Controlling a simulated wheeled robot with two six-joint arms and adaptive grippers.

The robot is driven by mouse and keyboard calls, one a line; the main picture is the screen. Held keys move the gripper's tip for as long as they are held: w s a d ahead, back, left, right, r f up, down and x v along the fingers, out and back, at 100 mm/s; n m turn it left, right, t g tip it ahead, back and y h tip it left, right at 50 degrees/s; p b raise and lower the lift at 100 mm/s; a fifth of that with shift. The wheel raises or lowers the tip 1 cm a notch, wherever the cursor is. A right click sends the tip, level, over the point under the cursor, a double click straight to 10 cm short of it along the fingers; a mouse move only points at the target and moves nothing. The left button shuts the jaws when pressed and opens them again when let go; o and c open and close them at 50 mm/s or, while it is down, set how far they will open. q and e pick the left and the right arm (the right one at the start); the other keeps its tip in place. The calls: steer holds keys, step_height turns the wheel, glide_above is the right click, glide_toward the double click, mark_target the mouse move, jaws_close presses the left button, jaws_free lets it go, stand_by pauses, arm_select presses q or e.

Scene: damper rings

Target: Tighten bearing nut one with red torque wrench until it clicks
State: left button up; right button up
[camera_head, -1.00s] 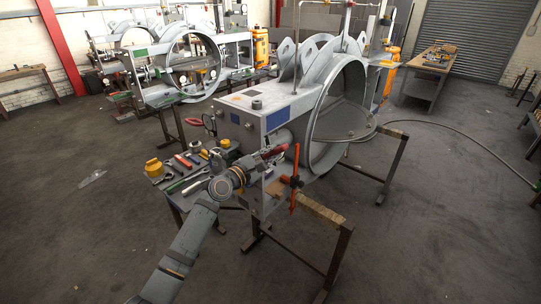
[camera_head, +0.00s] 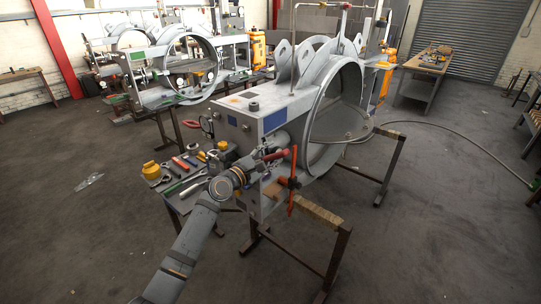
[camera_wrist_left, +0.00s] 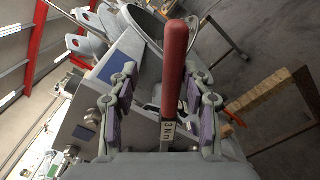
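The red torque wrench (camera_wrist_left: 174,65) runs up the middle of the left wrist view, with a "3 Nm" label (camera_wrist_left: 168,131) low on it. Its red handle also shows just beyond my gripper in the head view (camera_head: 276,155). My left gripper (camera_wrist_left: 160,112) has its purple-padded fingers wide apart, one on each side of the wrench, with a clear gap at the left finger. In the head view my left gripper (camera_head: 256,163) is at the near face of the grey damper housing (camera_head: 232,132). I cannot make out bearing nut one or whether the wrench sits on it. My right gripper is out of view.
An orange clamp-like bar (camera_head: 293,182) stands close to the right of my gripper. A tool table (camera_head: 178,203) with a yellow pot (camera_head: 151,170) and several hand tools lies to the left. The housing rests on trestles (camera_head: 322,217). Floor at the front right is clear.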

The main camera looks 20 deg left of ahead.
arm_select(q)
steer(key=c, duration=0.3)
steer(key=shift+c, duration=0.2)
steer(key=s+d+f+m+b, duration=0.1)
steer(key=d+f+m+b, duration=0.2)
steer(key=f+b, duration=0.2)
steer(key=shift+s+d+f+b, duration=0.15)
steer(key=shift+d+f+b, duration=0.15)
steer(key=shift+f, duration=0.35)
step_height(320, 180, down, 7)
steer(key=d+m+b, duration=0.1)
steer(key=m+b, duration=0.2)
steer(key=b, duration=0.4)
steer(key=shift+s+d+m+b, duration=0.3)
steer(key=shift+m+b, duration=0.05)
steer(key=shift+m, duration=0.05)
